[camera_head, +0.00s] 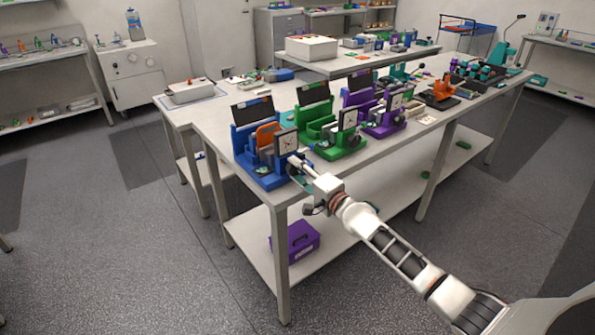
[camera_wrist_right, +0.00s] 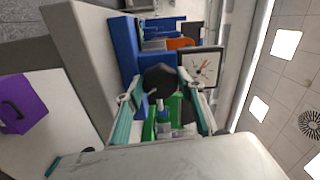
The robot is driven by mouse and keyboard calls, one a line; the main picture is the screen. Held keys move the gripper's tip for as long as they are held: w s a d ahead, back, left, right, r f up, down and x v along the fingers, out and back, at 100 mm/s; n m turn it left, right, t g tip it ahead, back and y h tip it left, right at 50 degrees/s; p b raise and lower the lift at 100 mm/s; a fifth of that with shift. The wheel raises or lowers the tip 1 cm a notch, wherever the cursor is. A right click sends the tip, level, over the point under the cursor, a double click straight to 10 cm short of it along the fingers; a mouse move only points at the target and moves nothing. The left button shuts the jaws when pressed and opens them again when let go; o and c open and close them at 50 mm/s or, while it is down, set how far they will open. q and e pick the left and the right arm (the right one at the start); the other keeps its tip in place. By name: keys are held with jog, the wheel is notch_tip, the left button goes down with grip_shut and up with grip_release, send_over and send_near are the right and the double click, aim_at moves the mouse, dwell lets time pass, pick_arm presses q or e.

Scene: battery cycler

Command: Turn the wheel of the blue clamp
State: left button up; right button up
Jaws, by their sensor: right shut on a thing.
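The blue clamp (camera_head: 246,138) stands at the near left corner of the long table, with a square dial (camera_head: 286,142) on its front. In the right wrist view the blue clamp (camera_wrist_right: 124,48) lies ahead, turned sideways, with the dial (camera_wrist_right: 203,67) beside the wheel. Its dark wheel (camera_wrist_right: 160,80) sits between the two fingers of my right gripper (camera_wrist_right: 161,90). The right gripper (camera_head: 297,166) reaches the clamp from the front right and is shut on the wheel. In the head view the gripper mostly hides the wheel. My left gripper does not show.
A green clamp (camera_head: 316,123) and a purple clamp (camera_head: 361,98) stand in a row to the right of the blue one. An orange device (camera_head: 440,92) is farther along. A purple box (camera_head: 296,243) is on the lower shelf. The floor in front is clear.

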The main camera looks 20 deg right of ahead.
jog(key=shift+m, duration=1.4)
jog(key=o, duration=1.1)
jog(key=shift+s+d, duration=0.1)
jog(key=shift+s, duration=0.55)
jog(key=v, duration=1)
jog(key=shift+s+d, duration=0.25)
jog(key=shift+s, duration=0.05)
